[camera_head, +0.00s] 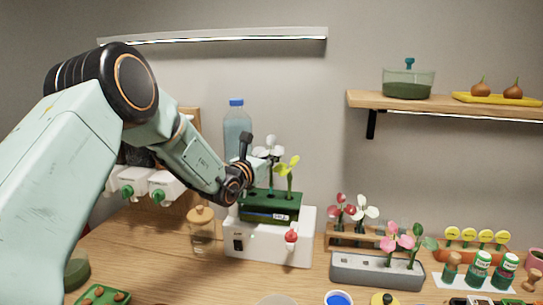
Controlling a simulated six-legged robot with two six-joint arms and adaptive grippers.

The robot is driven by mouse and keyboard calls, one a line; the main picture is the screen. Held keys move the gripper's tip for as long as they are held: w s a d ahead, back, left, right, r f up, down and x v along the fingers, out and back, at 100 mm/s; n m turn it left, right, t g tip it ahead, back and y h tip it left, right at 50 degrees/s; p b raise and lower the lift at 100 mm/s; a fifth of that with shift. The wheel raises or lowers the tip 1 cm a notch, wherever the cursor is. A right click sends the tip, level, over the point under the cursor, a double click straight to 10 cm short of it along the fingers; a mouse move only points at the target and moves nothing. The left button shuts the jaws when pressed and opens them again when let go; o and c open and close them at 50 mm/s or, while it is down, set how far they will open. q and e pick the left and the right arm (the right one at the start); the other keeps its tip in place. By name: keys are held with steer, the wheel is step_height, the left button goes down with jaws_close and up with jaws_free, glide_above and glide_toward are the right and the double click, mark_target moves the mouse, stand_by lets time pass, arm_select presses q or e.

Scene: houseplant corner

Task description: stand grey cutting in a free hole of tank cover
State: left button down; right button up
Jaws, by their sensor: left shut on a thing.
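The tank cover (262,214) is a dark green block with holes in its top, set on a white base in the middle of the view. A yellow-green cutting (289,174) stands upright in it towards the right. The grey cutting (270,150), with pale grey leaves, is upright above the left part of the cover. My left gripper (248,163) is at its left side and shut on it. The gripper partly hides it, and I cannot tell whether its stem end is inside a hole. My right gripper is not in view.
A blue-capped bottle (237,128) stands behind the gripper, and a corked jar (201,230) is left of the base. A grey planter (376,270) with pink flowers and a wooden rack of red and white ones are to the right. A shelf (450,104) is above.

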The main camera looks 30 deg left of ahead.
arm_select(q)
steer(key=shift+a+f, duration=0.1)
steer(key=shift+a, duration=0.15)
steer(key=shift+d+b, duration=0.25)
steer(key=shift+b, duration=0.1)
steer(key=shift+a, duration=0.1)
steer(key=shift+a, duration=0.2)
steer(key=shift+d, duration=0.25)
steer(key=shift+b, duration=0.3)
steer(key=shift+d, duration=0.1)
stand_by(0.4)
